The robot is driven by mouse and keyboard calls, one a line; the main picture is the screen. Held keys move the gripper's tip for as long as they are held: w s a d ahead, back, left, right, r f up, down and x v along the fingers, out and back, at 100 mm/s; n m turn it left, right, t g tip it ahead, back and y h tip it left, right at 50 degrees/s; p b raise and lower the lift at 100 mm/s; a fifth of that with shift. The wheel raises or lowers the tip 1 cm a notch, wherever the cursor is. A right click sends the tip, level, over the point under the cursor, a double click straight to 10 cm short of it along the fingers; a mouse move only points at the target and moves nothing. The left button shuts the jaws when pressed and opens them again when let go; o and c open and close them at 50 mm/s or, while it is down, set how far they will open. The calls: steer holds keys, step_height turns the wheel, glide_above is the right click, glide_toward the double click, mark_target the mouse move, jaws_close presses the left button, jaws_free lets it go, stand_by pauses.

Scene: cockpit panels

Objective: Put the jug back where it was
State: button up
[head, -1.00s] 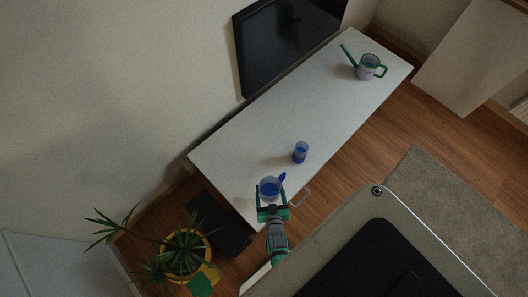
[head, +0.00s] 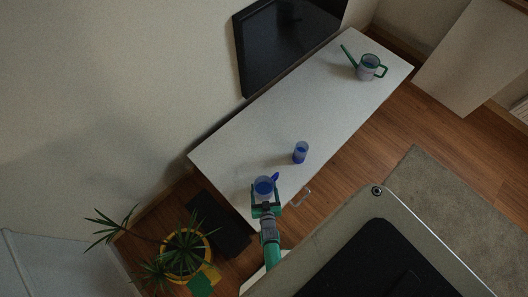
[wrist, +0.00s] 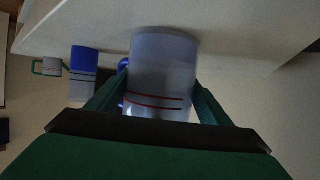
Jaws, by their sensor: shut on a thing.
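The jug (head: 264,185) is see-through grey-blue with a blue handle on its right side. It is at the near left end of the white table (head: 245,125). My gripper (head: 264,194) is shut on the jug, one finger on each side. In the wrist view the jug (wrist: 162,72) fills the middle between the fingers, with red lines around it. I cannot tell whether its base touches the tabletop.
A blue glass (head: 300,152) stands on the table right of the jug. A grey watering can (head: 368,68) with green spout and handle stands at the far end. A dark screen (head: 285,45) is behind. A potted plant (head: 185,250) is at left.

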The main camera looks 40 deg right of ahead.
steer(key=o, duration=1.4)
steer(key=shift+o, duration=0.2)
steer(key=v, duration=1.2)
steer(key=shift+a, duration=0.1)
steer(key=s+a+r+n+t+y, duration=0.1)
steer(key=a+r, duration=0.4)
steer(key=r, duration=0.8)
steer(key=s+a+r+n+t+y, duration=0.1)
steer(key=s+a+r+n+y, duration=0.2)
steer(key=r, duration=1.1)
steer(key=s+a+r+n+t+y, duration=0.2)
steer(key=a+r+y, duration=0.1)
steer(key=a+r, duration=0.6)
step_height(320, 180, up, 5)
steer(key=shift+s+a+f+n, duration=0.15)
steer(key=shift+s+f+n, duration=0.05)
steer(key=shift+n, duration=0.2)
